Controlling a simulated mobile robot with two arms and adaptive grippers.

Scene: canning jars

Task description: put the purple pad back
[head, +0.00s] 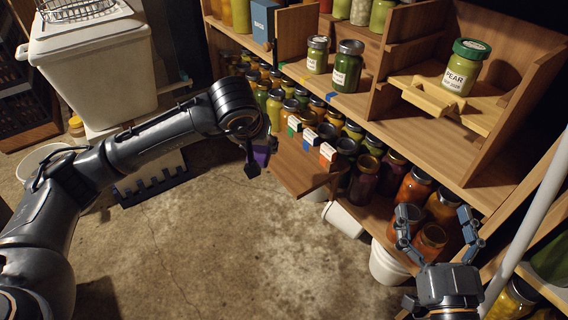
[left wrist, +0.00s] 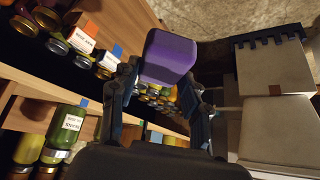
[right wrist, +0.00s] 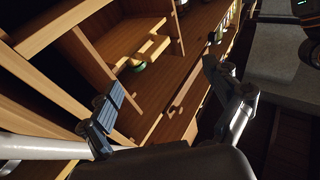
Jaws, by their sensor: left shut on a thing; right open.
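The purple pad (left wrist: 168,55) is a rounded block held between the fingers of my left gripper (left wrist: 165,95) in the left wrist view. In the head view the pad (head: 262,154) is partly hidden by my left gripper (head: 252,150), which is in the air left of a small wooden ledge (head: 300,172). On that ledge's back stand small blocks with a green, a blue (head: 309,138) and an orange (head: 327,155) top and white fronts. My right gripper (head: 438,228) is open and empty in front of the lower shelf at the right; it also shows in the right wrist view (right wrist: 165,90).
Many jars fill the lower shelf (head: 390,215). Green jars (head: 347,67) stand on the upper shelf. A pear jar (head: 465,67) stands on a wooden tray (head: 428,97) at the right. The concrete floor at centre is clear.

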